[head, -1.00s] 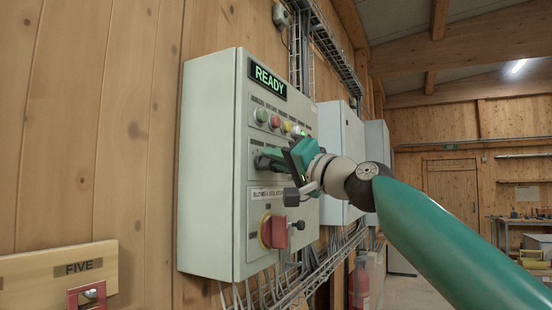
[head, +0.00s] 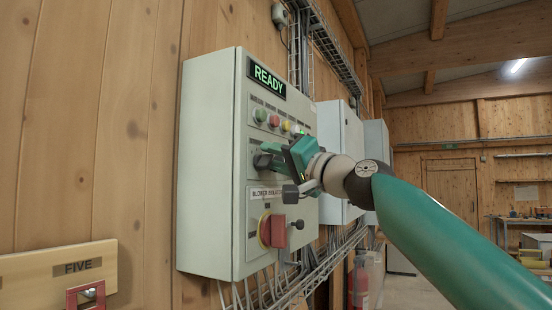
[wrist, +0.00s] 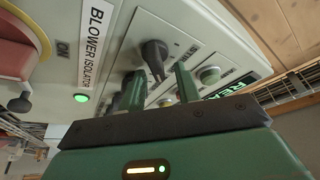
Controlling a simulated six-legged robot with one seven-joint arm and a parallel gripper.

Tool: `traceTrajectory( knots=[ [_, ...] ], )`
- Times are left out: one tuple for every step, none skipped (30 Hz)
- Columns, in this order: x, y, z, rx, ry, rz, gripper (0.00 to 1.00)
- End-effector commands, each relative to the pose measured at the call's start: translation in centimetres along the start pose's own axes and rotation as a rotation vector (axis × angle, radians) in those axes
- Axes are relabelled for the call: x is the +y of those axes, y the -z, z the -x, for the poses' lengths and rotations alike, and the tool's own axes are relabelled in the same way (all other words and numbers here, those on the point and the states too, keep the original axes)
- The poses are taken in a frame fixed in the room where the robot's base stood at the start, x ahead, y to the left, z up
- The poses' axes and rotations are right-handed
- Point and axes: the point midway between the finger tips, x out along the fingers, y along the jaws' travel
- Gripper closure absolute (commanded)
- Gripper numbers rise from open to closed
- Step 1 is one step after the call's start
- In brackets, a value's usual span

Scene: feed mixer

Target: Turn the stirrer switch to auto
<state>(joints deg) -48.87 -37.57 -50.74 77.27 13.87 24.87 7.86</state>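A dark selector knob (wrist: 155,57) with a pointed grip stands on the grey control panel, with small lettering beside it that I cannot read clearly. In the wrist view my gripper (wrist: 160,80) is open, with one green finger on each side of the knob's near end. I cannot tell whether either finger touches it. In the head view my gripper (head: 266,156) is close to the panel face, below the row of buttons, and mostly hides the switches there. A dark piece beside the left finger is partly hidden in the wrist view.
The panel cabinet (head: 211,170) has a lit READY display (head: 267,77) and coloured buttons (head: 274,120). A red blower isolator handle (head: 274,231) sits below my gripper. A wooden board marked FIVE (head: 40,272) is at lower left. More cabinets (head: 336,150) stand behind.

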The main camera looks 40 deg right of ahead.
Motion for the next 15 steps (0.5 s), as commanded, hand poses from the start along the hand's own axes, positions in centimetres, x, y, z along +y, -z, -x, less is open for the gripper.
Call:
traceTrajectory(
  knots=[
    [0.0, 0.1, 0.2, 0.001, 0.0, 0.0, 0.67],
    [0.1, 0.1, 0.4, 0.001, -0.001, 0.0, 0.67],
    [0.1, 0.1, 0.8, 0.002, -0.001, -0.001, 0.67],
    [0.1, 0.1, 1.1, 0.002, -0.001, -0.001, 0.67],
    [0.1, 0.1, 1.5, 0.002, -0.001, -0.002, 0.67],
    [0.1, 0.2, 2.1, 0.003, -0.001, -0.001, 0.67],
    [0.1, 0.1, 2.6, 0.003, -0.002, -0.001, 0.67],
    [0.1, 0.1, 3.2, 0.003, -0.002, 0.0, 0.67],
    [0.1, 0.2, 4.2, 0.004, -0.002, -0.001, 0.67],
    [0.2, 0.2, 4.8, 0.003, -0.002, -0.001, 0.67],
    [0.1, 0.2, 5.5, 0.004, -0.001, -0.001, 0.67],
    [0.1, 0.2, 6.4, 0.004, -0.002, -0.001, 0.67],
    [0.1, 0.2, 7.1, 0.005, -0.002, -0.001, 0.67],
    [0.1, 0.2, 7.8, 0.004, -0.001, -0.001, 0.67],
    [0.1, 0.1, 8.7, 0.004, -0.002, 0.0, 0.67]
  ],
)
